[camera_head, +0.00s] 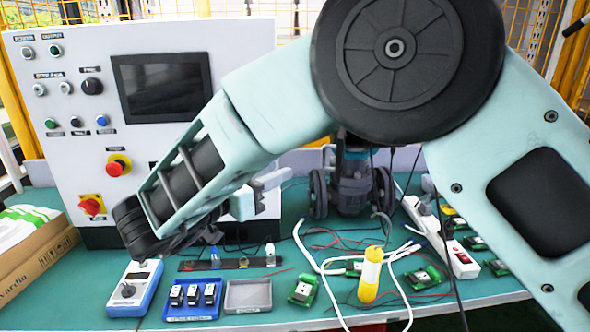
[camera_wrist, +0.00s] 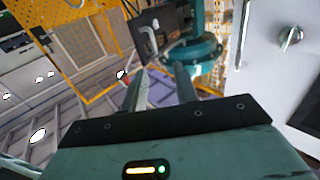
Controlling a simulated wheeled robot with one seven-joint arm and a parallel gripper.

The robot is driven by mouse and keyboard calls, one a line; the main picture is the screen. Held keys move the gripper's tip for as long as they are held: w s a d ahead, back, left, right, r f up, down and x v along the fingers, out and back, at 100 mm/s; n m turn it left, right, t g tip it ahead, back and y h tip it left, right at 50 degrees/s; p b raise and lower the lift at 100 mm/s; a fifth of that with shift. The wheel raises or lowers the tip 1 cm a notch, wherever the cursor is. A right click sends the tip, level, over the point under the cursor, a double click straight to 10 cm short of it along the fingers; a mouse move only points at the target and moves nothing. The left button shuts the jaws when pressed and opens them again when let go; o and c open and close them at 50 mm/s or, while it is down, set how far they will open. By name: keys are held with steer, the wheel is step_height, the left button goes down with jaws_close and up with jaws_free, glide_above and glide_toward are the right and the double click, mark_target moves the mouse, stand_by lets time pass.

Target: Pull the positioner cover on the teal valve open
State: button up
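The teal valve (camera_head: 352,180) stands on the bench behind my arm in the head view; its upper part is hidden. In the wrist view its teal body (camera_wrist: 193,52) shows beyond my fingertips. A dark box (camera_wrist: 174,22), apparently the positioner, is beside it with a pale bent handle (camera_wrist: 149,38). I cannot tell whether its cover is open. My gripper (camera_head: 268,184) is to the left of the valve in the head view. In the wrist view its fingers (camera_wrist: 161,82) are apart, with nothing seen held between them. The gripper appears clear of the handle.
A white control panel (camera_head: 140,130) stands at the left. Cardboard boxes (camera_head: 36,255) lie far left.

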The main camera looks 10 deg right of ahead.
steer(key=shift+b+v, duration=0.3)
steer(key=shift+v, duration=2.1)
steer(key=shift+w, duration=0.15)
